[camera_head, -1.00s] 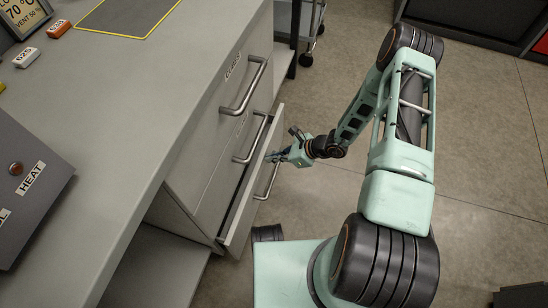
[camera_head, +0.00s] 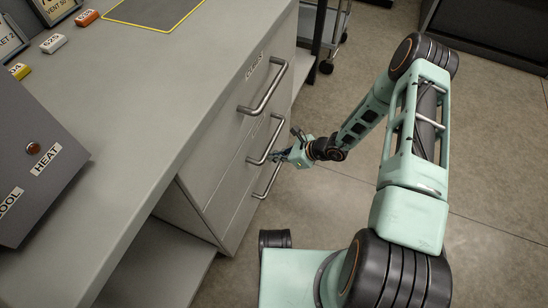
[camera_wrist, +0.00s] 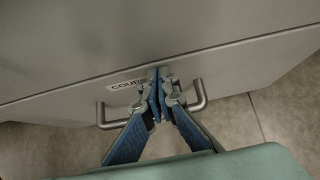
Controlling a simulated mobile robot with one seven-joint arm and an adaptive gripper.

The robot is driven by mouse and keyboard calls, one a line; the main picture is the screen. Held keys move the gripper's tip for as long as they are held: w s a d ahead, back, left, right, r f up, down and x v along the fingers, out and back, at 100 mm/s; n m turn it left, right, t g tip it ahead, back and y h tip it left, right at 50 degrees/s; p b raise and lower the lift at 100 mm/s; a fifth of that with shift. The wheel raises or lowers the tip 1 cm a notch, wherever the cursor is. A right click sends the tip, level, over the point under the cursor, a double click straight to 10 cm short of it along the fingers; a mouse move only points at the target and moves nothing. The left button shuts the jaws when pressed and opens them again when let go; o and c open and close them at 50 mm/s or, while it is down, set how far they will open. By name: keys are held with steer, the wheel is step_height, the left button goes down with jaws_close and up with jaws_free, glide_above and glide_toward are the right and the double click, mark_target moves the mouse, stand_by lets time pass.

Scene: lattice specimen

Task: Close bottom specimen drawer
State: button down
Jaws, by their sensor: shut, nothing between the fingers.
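The bottom specimen drawer (camera_head: 233,222) is the lowest grey front of the cabinet under the counter. Its front looks flush with the fronts above it, with no open gap visible. Its bar handle (camera_head: 268,182) is below the middle drawer's handle (camera_head: 267,141). My gripper (camera_head: 280,155) is at the drawer front, close to these handles. In the wrist view my gripper (camera_wrist: 158,76) is shut and empty, fingertips at the grey front beside a partly hidden label (camera_wrist: 126,84). A bar handle (camera_wrist: 197,103) passes at the fingers; exact contact is unclear.
The top drawer handle (camera_head: 265,88) sticks out above. The grey counter (camera_head: 150,95) carries a control box (camera_head: 35,150) and small labelled blocks (camera_head: 54,43). A wheeled cart (camera_head: 330,40) stands behind the cabinet. Open floor (camera_head: 500,170) is on the right.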

steer(key=d+f+p+v, duration=0.1)
steer(key=f+p+v, duration=0.1)
steer(key=v, duration=1)
steer(key=shift+s+d+r+p, duration=0.2)
steer(key=shift+s+d+p, duration=0.15)
steer(key=shift+d+p, duration=0.2)
